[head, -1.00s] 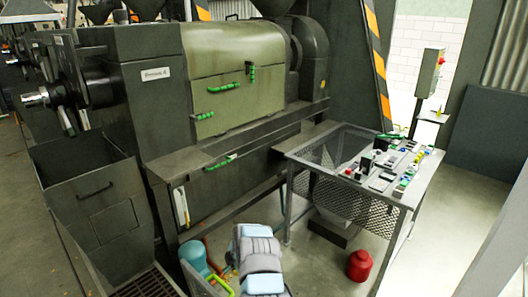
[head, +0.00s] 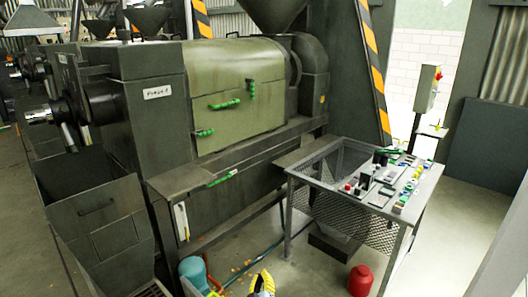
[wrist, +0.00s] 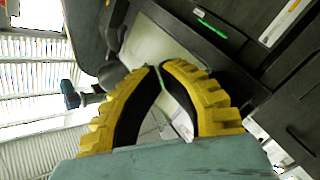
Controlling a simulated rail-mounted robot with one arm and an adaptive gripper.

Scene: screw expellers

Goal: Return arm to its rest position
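My gripper (head: 262,285) shows at the bottom edge of the head view, where only parts of its yellow fingers are in frame. In the wrist view my gripper (wrist: 158,68) has two ribbed yellow fingers with black inner faces. Their tips come close together, with a narrow gap of background between the curved fingers and nothing held. The rest of my arm is out of the head view. The gripper is low, in front of the screw expeller (head: 225,90), and apart from it.
A mesh table (head: 320,165) with several small parts on it stands at centre right. A red container (head: 360,281) is on the floor beneath its front. A teal object (head: 192,268) lies at the bottom, left of my gripper. Open floor (head: 450,240) is at the right.

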